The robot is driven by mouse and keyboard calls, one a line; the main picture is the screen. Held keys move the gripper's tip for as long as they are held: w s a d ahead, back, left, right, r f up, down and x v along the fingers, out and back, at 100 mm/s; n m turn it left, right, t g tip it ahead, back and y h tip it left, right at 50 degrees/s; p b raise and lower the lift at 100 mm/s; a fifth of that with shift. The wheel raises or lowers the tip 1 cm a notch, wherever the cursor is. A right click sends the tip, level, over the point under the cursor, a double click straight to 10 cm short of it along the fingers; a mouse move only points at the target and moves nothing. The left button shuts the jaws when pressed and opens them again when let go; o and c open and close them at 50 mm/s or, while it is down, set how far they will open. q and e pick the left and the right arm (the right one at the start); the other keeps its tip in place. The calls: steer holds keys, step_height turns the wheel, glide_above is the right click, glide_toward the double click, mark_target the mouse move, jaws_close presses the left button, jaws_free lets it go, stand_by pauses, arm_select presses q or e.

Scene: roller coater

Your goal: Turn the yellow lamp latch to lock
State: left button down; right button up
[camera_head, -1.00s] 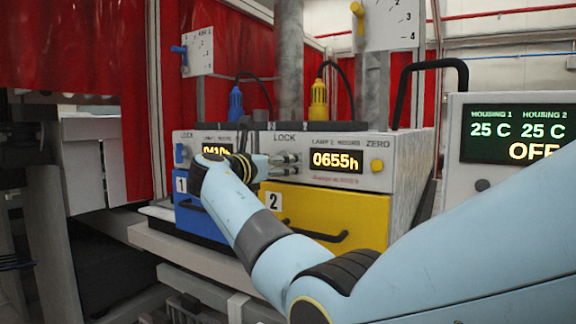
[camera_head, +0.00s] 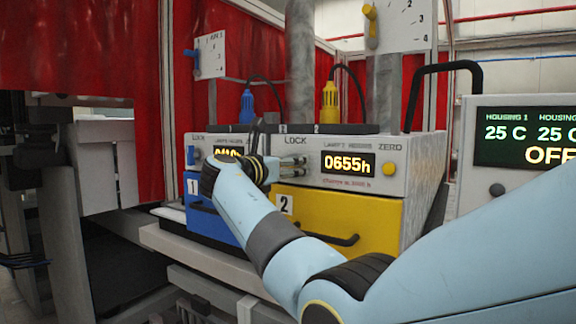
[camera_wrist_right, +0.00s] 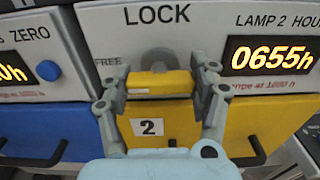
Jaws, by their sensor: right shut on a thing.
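The yellow lamp latch (camera_wrist_right: 158,84) is a short bar on a grey round base below the word LOCK, on the lamp 2 panel. It lies roughly horizontal in the right wrist view, with the word FREE to its left. My right gripper (camera_wrist_right: 163,85) has one finger at each end of the bar and is shut on it. In the head view my right gripper (camera_head: 292,168) is at the panel left of the 0655h display, and the latch cannot be made out behind it. My left gripper is not in view.
The yellow drawer (camera_head: 370,212) with a black handle and label 2 sits below the latch. A blue drawer (camera_head: 214,222) is to its left. The yellow ZERO button (camera_head: 389,169) is right of the display. A black curved handle (camera_head: 440,68) rises behind.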

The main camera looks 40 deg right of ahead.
steer(key=shift+m, duration=0.3)
steer(key=m+b, duration=0.2)
steer(key=m, duration=0.1)
steer(key=shift+f+m, duration=0.15)
steer(key=shift+m, duration=0.25)
steer(key=m+b, duration=0.3)
steer(key=m, duration=0.1)
steer(key=m+b, duration=0.3)
steer(key=m, duration=0.2)
steer(key=shift+f, duration=0.1)
steer(key=shift+m+b, duration=1.9)
steer(key=shift+m, duration=0.3)
steer(key=o, duration=1.2)
steer(key=shift+a, duration=0.1)
steer(key=shift+c, duration=0.2)
steer(key=shift+r, duration=0.2)
